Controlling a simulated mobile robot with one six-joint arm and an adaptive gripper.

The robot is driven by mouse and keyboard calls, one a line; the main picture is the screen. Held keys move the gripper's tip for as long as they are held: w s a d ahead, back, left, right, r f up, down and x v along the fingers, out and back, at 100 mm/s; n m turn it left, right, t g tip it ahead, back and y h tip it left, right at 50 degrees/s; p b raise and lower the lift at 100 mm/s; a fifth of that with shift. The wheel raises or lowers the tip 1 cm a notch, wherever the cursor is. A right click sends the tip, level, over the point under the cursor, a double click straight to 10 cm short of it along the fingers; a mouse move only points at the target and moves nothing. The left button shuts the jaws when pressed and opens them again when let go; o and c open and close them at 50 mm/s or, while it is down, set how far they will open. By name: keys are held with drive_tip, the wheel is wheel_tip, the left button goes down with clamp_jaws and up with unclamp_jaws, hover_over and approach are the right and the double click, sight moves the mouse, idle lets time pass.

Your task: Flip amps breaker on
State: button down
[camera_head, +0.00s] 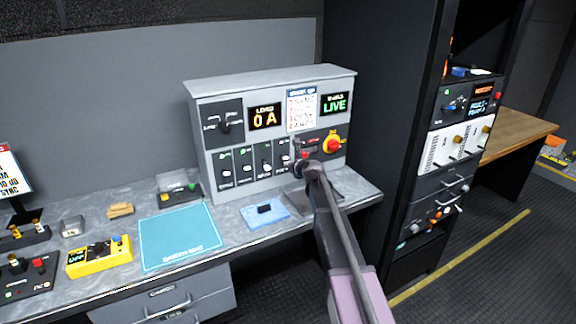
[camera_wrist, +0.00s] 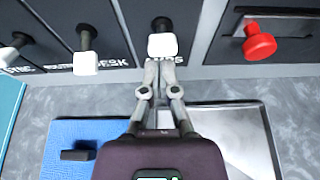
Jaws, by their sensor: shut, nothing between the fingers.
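The amps breaker is a black lever with a white tip (camera_wrist: 162,45) on a dark panel in the wrist view. Its label is mostly hidden, with only a final "S" readable. My gripper (camera_wrist: 163,63) is shut and empty, its fingertips right below the white tip; I cannot tell if they touch it. In the head view my gripper (camera_head: 303,167) is at the lower right of the grey power panel (camera_head: 272,83), partly covering the area beside the breaker row. The load display (camera_head: 265,118) reads 0 A, and another display (camera_head: 335,103) reads LIVE.
Two neighbouring white-tipped levers (camera_wrist: 86,63) stand left of the amps lever, and a red knob (camera_wrist: 260,42) is to its right. A metal tray (camera_wrist: 238,135) and blue pad (camera_wrist: 70,155) lie below. A dark rack (camera_head: 400,120) stands right.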

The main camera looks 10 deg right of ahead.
drive_tip(key=p+v, duration=0.3)
drive_tip(key=v, duration=0.6)
drive_tip(key=shift+s+p, duration=0.2)
drive_tip(key=shift+p, duration=0.2)
idle(0.4)
idle(0.3)
drive_tip(key=s+a+f+n+g, duration=0.2)
drive_tip(key=s+f+n+g, duration=0.15)
drive_tip(key=s+n, duration=0.55)
drive_tip(key=s+a+f+n+g, duration=0.1)
drive_tip(key=s+f+n+g, duration=0.2)
drive_tip(key=s+f+n, duration=0.35)
drive_tip(key=s+d+f+n+g+h, duration=0.1)
drive_tip(key=s+d+n+g+h, duration=0.1)
drive_tip(key=s+n, duration=0.6)
drive_tip(key=s+d+f+n+g+h, duration=0.1)
drive_tip(key=s+n+g, duration=0.3)
drive_tip(key=s+n, duration=0.4)
drive_tip(key=s+d+h, duration=0.1)
drive_tip(key=s, duration=0.3)
drive_tip(key=shift+s+h, duration=0.25)
drive_tip(key=shift+h, duration=0.15)
drive_tip(key=shift+g, duration=0.25)
